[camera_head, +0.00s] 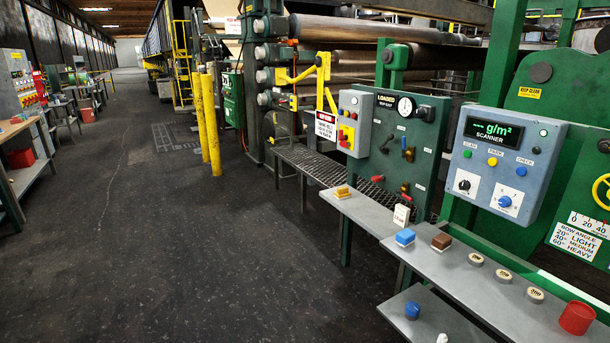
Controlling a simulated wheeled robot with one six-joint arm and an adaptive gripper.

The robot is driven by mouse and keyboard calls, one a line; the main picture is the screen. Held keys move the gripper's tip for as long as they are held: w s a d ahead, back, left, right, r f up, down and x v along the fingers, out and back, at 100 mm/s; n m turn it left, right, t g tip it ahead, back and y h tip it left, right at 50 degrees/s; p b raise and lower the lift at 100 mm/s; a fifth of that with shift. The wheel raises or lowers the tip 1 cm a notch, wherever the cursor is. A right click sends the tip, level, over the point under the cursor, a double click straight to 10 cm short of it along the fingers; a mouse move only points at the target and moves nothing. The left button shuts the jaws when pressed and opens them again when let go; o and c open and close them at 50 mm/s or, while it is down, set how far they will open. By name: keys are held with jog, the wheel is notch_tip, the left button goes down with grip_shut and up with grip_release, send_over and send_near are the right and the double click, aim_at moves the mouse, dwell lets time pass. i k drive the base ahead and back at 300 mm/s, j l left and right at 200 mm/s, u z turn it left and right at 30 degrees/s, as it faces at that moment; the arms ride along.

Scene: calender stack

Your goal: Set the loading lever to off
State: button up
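A green panel (425,160) stands right of centre, under a dark sign reading "LOADED" (387,99). It carries a round white gauge (405,107). Below the gauge is a dark lever-like handle (387,145), slanting, with a brass fitting (408,151) to its right. A red-ended handle (377,179) sticks out at the lower left of the panel, and a red and brass fitting (405,190) sits lower right. The small labels are unreadable, so I cannot tell which handle is the loading lever or its setting. My gripper is not in view.
A grey shelf (455,272) with blocks, discs and a red cup (577,318) runs in front of the panels. A scanner box (505,160) is to the right, a grey button box (354,124) to the left. Yellow posts (211,125) stand farther back. The dark floor at left is clear.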

aim_at(390, 136)
jog(key=i+j+u, duration=0.15)
jog(key=i+u, duration=0.15)
jog(key=i, duration=0.6)
jog(key=i+u, duration=0.35)
jog(key=i, duration=0.5)
